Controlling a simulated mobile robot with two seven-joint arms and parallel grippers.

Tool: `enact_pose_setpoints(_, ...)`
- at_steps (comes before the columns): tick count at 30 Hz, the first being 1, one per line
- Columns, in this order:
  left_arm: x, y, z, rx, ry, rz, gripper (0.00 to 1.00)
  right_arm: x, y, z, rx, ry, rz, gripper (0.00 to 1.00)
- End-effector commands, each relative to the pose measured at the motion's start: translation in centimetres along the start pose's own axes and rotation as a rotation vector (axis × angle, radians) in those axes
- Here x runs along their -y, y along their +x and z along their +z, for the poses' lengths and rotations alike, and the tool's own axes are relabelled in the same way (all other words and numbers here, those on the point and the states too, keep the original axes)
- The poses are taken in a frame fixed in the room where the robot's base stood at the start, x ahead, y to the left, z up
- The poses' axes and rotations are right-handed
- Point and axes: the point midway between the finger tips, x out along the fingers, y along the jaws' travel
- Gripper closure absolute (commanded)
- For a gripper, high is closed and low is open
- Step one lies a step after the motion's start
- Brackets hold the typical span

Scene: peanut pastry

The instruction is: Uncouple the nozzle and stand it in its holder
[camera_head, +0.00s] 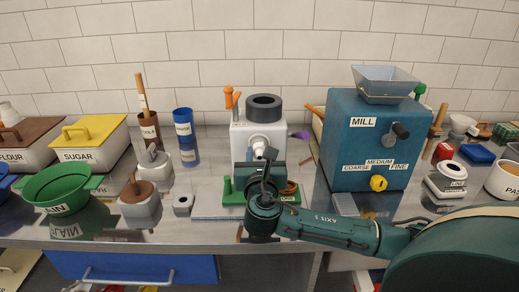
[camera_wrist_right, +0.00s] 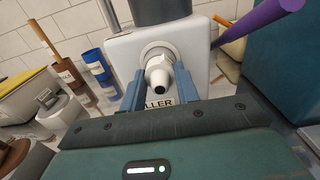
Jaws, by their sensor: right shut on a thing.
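The nozzle is a short white cone with a dark opening, on the front of the white filler (camera_head: 240,132). The nozzle (camera_wrist_right: 158,79) shows from its open end in the right wrist view, in front of a round collar. My right gripper (camera_wrist_right: 160,88) has one blue finger on each side of the nozzle and is shut on it. The nozzle (camera_head: 258,148) also shows above my gripper in the head view. It is seated at the filler face; whether the coupling is loose I cannot tell. I cannot identify the holder with certainty. My left gripper is out of view.
A green tray (camera_head: 233,198) lies below the filler, partly hidden by my right arm. The blue mill (camera_head: 345,150) stands close on the right. A small grey ring-shaped piece (camera_head: 183,205) and a blue cup (camera_head: 184,129) stand left.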

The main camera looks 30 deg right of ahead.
Motion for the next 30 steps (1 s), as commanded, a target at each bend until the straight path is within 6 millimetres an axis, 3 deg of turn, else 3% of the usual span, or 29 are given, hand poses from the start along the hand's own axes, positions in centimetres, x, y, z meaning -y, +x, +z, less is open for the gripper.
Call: enact_pose_setpoints(30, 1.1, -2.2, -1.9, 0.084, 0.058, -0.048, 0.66, 0.0, 0.0, 0.3, -0.002, -0.326, 0.000, 0.98)
